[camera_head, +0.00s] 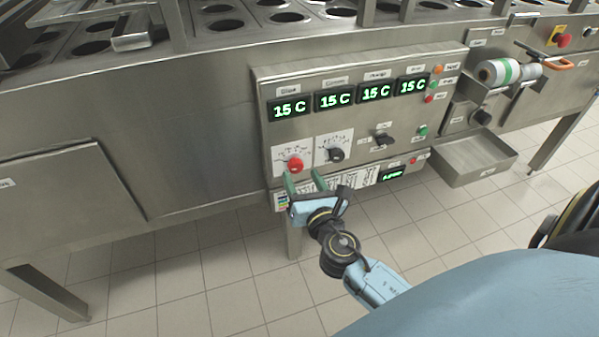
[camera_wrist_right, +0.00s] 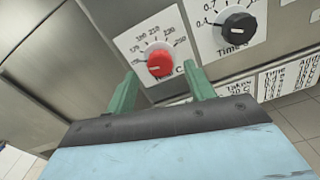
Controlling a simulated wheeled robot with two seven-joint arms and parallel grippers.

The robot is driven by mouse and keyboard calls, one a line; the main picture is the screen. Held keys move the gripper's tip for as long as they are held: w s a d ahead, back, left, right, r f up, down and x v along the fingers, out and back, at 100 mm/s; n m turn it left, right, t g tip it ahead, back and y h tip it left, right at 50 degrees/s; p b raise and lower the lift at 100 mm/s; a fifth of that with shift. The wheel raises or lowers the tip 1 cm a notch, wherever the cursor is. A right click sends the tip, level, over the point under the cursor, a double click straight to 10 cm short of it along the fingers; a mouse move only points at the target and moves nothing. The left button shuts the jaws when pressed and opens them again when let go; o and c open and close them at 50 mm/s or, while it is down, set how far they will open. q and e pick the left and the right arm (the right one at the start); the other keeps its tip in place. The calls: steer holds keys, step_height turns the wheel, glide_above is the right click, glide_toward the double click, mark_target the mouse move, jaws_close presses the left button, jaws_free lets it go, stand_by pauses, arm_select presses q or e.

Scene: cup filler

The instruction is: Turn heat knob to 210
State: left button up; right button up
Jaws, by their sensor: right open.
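The red heat knob (camera_head: 295,164) sits on a white dial plate at the lower left of the control panel. In the right wrist view the red knob (camera_wrist_right: 159,63) shows with numbers around it, and its pointer position is too small to read surely. My right gripper (camera_head: 304,177) is open, its green fingers just below the red knob. In the wrist view the two fingers (camera_wrist_right: 160,82) stand apart to the left and right below the knob, with nothing between them. My left gripper is not in view.
A black time knob (camera_head: 335,154) is close on the right of the red one; it also shows in the wrist view (camera_wrist_right: 238,27). A black switch (camera_head: 384,139) and displays reading 15 C (camera_head: 335,99) are on the panel. A metal tray (camera_head: 472,160) juts out at right.

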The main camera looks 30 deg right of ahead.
mark_target(296, 166)
steer(key=shift+x, duration=1.2)
steer(key=c, duration=1)
